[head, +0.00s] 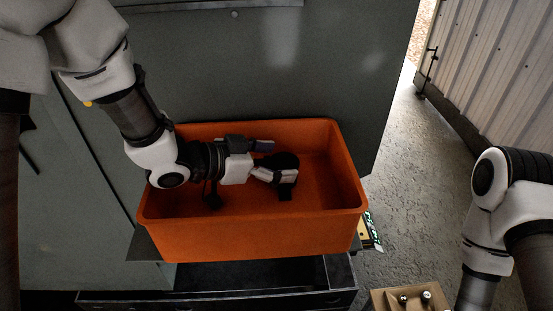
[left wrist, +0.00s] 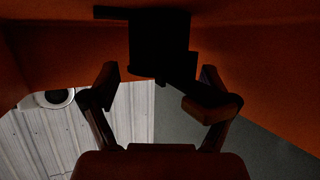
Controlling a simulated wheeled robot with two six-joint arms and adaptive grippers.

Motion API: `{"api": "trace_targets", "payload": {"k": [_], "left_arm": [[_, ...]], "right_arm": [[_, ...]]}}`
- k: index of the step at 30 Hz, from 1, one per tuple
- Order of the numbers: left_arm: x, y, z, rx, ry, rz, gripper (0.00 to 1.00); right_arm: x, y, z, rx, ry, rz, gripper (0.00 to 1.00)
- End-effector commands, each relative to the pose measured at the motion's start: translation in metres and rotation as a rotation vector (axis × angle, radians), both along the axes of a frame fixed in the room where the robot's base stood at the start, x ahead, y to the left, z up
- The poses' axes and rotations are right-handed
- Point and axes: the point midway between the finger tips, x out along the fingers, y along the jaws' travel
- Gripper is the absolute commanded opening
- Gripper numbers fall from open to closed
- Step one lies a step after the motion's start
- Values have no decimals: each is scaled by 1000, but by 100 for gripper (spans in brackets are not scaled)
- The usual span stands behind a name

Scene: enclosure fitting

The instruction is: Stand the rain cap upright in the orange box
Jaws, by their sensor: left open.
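The orange box (head: 250,235) stands open in the middle of the head view. My left gripper (head: 276,160) reaches into it from the left, its fingers open. The rain cap (head: 288,160), a dark part, is inside the box at the fingertips, partly hidden by them. In the left wrist view the dark cap (left wrist: 160,42) lies just beyond the spread fingers (left wrist: 158,90), with a narrow piece reaching towards the right finger. Shadow hides whether they touch and how exactly the cap rests. My right arm is at the right edge; its gripper is out of view.
A grey cabinet panel (head: 270,70) rises behind the box. A dark surface (head: 250,277) lies below the box's front. A cardboard-coloured box (head: 410,300) with small round parts is at lower right. Concrete floor and a corrugated wall (head: 500,70) lie to the right.

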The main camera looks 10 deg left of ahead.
Motion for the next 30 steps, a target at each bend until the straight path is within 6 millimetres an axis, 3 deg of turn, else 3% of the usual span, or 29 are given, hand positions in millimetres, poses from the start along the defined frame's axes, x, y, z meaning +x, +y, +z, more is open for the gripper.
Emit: {"api": "trace_targets", "payload": {"k": [15,30], "left_arm": [[-41,51,30,-5,-2,2,86],[-44,54,31,-1,-1,0,86]], "right_arm": [[0,0,-12,0,0,0,40],[0,0,-12,0,0,0,40]]}}
